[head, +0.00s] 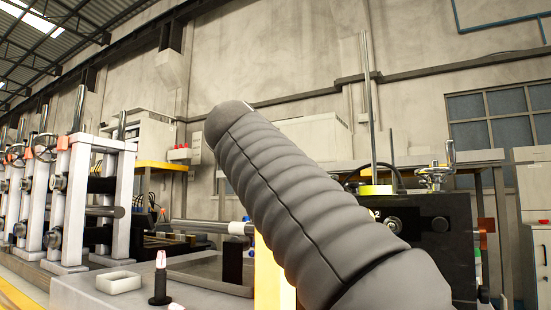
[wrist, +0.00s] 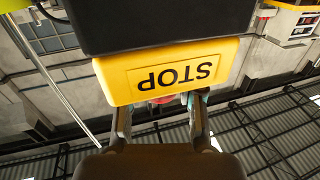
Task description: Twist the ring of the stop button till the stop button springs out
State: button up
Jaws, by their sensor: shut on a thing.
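The stop box (wrist: 222,62) is yellow with black STOP lettering, upside down in the wrist view, and has a black block behind it. My gripper (wrist: 162,104) is at the box's face with one finger on each side of the stop button. A small strip of the red button (wrist: 163,100) shows between the fingertips, which are shut on its ring. The ring itself and most of the button are hidden behind the box edge and my gripper. In the head view my grey arm covers the gripper and the button.
In the head view a black machine housing (head: 440,240) stands to the right of my arm. A row of white roll stands (head: 85,200) is at the left. A small white tray (head: 119,282) and a dark post with a pale tip (head: 160,285) are on the near bench.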

jog(key=shift+f, duration=0.1)
jog(key=o, duration=1.2)
jog(key=shift+c, duration=0.2)
jog(key=v, duration=1.2)
jog(key=shift+s+a, duration=0.1)
jog(key=shift+a, duration=0.05)
